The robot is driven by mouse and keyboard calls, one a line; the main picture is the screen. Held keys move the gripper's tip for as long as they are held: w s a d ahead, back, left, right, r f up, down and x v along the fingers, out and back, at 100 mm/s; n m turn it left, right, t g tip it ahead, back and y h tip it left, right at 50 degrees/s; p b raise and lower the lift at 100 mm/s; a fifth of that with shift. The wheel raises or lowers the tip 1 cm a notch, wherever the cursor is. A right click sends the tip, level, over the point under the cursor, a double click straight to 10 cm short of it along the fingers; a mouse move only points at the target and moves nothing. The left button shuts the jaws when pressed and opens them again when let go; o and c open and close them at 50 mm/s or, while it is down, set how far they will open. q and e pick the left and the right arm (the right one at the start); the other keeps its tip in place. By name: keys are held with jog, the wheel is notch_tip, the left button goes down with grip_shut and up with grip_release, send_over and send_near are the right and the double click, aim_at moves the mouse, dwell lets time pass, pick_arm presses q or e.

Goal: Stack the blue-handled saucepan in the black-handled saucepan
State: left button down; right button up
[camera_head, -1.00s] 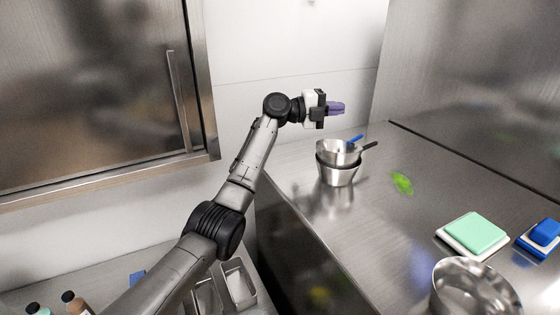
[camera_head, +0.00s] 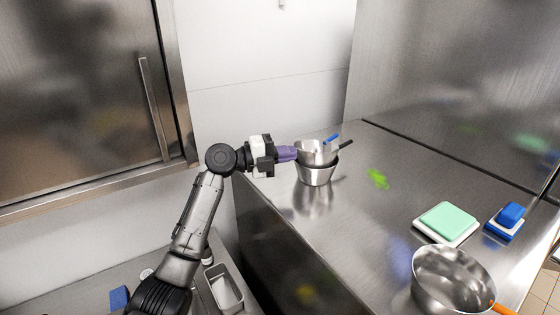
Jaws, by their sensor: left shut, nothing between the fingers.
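The blue-handled saucepan (camera_head: 311,155) sits inside the black-handled saucepan (camera_head: 315,177) on the steel counter. It looks slightly tilted, and its blue handle (camera_head: 333,138) points up and to the right, beside the black handle (camera_head: 346,145). My left gripper (camera_head: 294,153) is shut and empty, its purple fingertips at the left side of the upper pan's rim. I cannot tell whether the fingertips touch the pan. My right gripper is not in view.
An orange-handled saucepan (camera_head: 447,280) stands at the counter's front right. A green-topped white block (camera_head: 447,222) and a blue-and-white block (camera_head: 507,220) lie behind it. A green smear (camera_head: 377,179) marks the counter. A steel container (camera_head: 224,289) stands lower left.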

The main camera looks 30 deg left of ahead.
pick_arm(q)
notch_tip(320, 180, down, 3)
jog(key=shift+r, duration=0.1)
jog(key=shift+w+r+p, duration=0.15)
jog(key=shift+r+p, duration=0.1)
jog(key=shift+p, duration=0.45)
jog(key=shift+w+p, duration=0.3)
jog(key=shift+f, duration=0.15)
jog(key=shift+w, duration=0.1)
